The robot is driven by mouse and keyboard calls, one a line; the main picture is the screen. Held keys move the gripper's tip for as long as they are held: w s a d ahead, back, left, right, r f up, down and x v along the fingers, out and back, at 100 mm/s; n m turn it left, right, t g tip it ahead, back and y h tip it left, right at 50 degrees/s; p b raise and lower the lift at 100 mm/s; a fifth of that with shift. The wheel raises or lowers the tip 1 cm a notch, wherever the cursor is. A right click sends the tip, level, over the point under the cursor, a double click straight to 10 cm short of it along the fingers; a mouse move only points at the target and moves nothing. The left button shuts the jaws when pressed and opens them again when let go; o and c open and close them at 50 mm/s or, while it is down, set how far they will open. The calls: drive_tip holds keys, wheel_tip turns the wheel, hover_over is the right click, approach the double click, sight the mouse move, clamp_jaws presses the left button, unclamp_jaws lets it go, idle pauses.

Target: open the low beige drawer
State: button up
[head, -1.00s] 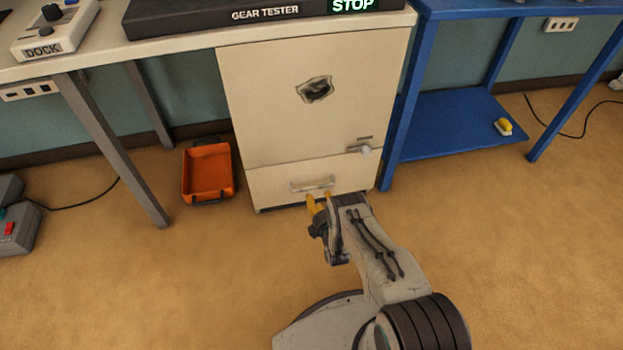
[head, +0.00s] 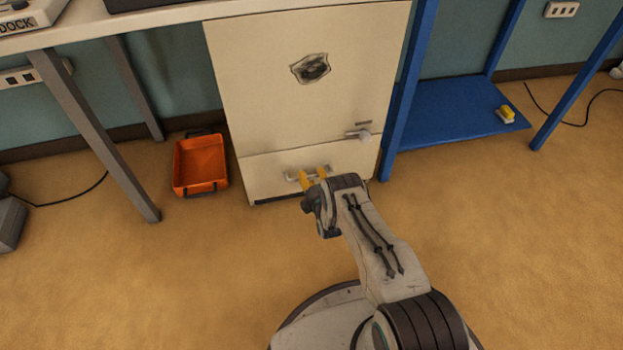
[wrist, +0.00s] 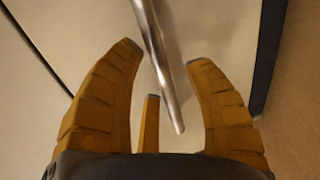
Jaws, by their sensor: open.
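The low beige drawer (head: 263,178) is the bottom front of the beige cabinet and looks shut. Its pale bar handle (head: 293,176) is partly hidden behind my gripper in the head view. My gripper (head: 314,176) is open at the drawer front, its yellow fingers level with the handle. In the wrist view the metal handle bar (wrist: 160,65) runs at a slant between the open fingertips (wrist: 168,52). I cannot tell whether any finger touches it.
An orange tray (head: 201,165) lies on the floor to the left. A blue shelf (head: 450,115) stands to the right. The floor in front is clear.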

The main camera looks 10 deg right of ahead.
drive_tip(key=shift+w, duration=0.3)
drive_tip(key=shift+c, duration=0.3)
clamp_jaws()
